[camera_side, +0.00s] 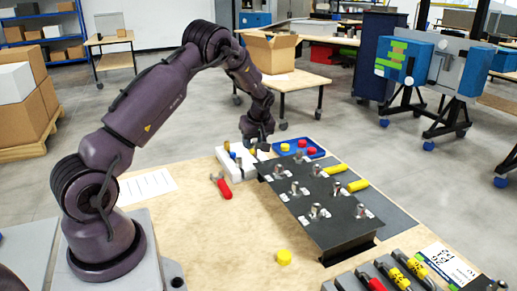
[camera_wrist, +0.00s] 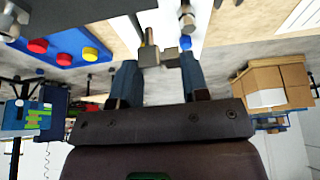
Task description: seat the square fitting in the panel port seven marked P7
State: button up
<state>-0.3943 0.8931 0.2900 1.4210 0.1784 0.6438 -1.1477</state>
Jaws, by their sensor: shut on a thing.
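My gripper (camera_side: 258,142) is at the white block (camera_side: 238,177) by the far left end of the dark panel. In the wrist view its two fingers (camera_wrist: 157,63) are closed on a small grey-and-dark piece (camera_wrist: 149,54), which appears to be the square fitting. I cannot tell whether it is clear of the block. In the side view it is hard to make out. The raised dark panel (camera_side: 338,232) carries several metal ports with pale labels. The labels are too small to read, so I cannot tell which port is P7.
A blue tray (camera_side: 316,150) with red and yellow caps lies behind the block. A red-handled tool (camera_side: 222,188) lies left of it. The left tabletop is mostly clear.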

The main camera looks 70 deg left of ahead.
jog(key=s+d+r, duration=0.5)
jog(key=s+d, duration=0.1)
jog(key=s, duration=0.1)
jog(key=w+d+r, duration=0.2)
jog(key=w+d, duration=0.2)
jog(key=w, duration=0.6)
jog(key=shift+d+f, duration=0.1)
jog(key=shift+f, duration=2.35)
jog(key=shift+f, duration=1.15)
jog(key=o, duration=1)
jog(key=v, duration=1.3)
